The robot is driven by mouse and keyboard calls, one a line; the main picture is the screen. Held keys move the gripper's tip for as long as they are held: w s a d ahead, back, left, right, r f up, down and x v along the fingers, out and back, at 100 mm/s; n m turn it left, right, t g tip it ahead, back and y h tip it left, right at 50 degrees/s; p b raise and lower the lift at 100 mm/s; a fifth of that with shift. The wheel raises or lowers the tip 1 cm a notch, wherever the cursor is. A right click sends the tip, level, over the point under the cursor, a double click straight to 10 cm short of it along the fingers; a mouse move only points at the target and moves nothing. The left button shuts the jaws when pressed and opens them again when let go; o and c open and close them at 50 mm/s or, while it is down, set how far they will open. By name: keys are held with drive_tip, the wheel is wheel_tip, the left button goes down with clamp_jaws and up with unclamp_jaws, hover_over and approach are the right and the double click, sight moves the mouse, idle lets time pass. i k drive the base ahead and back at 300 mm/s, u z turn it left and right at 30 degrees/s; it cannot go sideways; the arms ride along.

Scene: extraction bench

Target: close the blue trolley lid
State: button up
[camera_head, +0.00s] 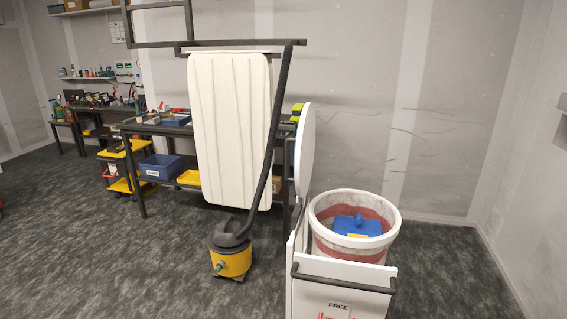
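A white trolley or cart (340,303) with a dark handle bar (343,284) and a "FREE" label stands at the lower right. A white rounded panel (306,150) rises upright, seen nearly edge-on, at its left rear; it looks like a raised lid, but its hinge is not clear. A large white-rimmed tub (391,227) with a reddish band stands in or behind the cart's front; its base is hidden. A blue object (350,226) with a small knob lies inside the tub. I see no lid that is clearly blue. My gripper is not in view.
A yellow and black vacuum (232,262) stands left of the cart, its dark tube (272,140) rising to an overhead frame. A large white ribbed panel (232,130) hangs before a workbench (140,182). A blue bin (160,167) sits on its shelf.

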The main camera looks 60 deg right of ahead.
sight(304, 141)
drive_tip(key=z, duration=0.1)
drive_tip(key=i, duration=0.95)
drive_tip(key=u, duration=0.05)
